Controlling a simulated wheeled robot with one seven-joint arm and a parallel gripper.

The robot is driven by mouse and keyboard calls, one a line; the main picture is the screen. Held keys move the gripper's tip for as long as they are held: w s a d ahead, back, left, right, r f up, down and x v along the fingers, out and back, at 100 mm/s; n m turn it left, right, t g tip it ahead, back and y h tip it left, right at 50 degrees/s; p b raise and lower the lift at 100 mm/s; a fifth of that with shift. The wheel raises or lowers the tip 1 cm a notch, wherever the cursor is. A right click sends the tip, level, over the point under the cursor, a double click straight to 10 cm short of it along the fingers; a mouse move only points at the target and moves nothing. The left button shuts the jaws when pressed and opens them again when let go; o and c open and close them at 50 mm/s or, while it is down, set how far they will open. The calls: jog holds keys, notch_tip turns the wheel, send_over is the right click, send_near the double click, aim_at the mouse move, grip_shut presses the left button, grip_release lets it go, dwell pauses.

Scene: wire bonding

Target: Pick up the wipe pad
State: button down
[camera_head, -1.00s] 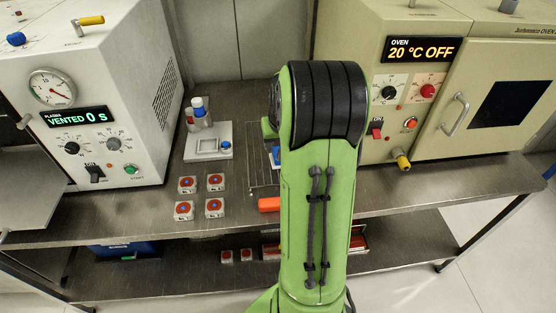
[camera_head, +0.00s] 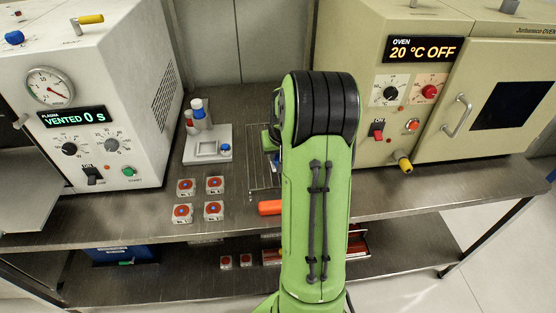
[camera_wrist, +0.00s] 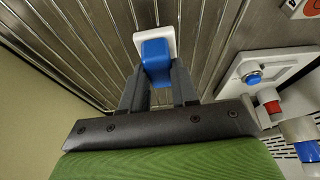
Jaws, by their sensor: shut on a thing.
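The wipe pad looks like a blue block (camera_wrist: 155,62) with a white pad part (camera_wrist: 153,37) at its far end. It shows in the wrist view between the two dark fingers of my gripper (camera_wrist: 158,80), which is shut on the blue part. The pad is over a wire rack (camera_wrist: 85,30); I cannot tell whether it touches the rack. In the head view my green arm hides most of the gripper and the pad.
A white tray fixture (camera_head: 208,158) with bottles stands left of the rack (camera_head: 262,172). Several small red-and-white boxes (camera_head: 184,187) lie in front of it. An orange handle (camera_head: 270,207) lies at the bench's front edge. The plasma machine (camera_head: 85,110) and oven (camera_head: 410,120) flank the bench.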

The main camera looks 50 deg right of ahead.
aim_at(278, 156)
notch_tip(278, 156, up, 10)
jog(key=p, duration=0.3)
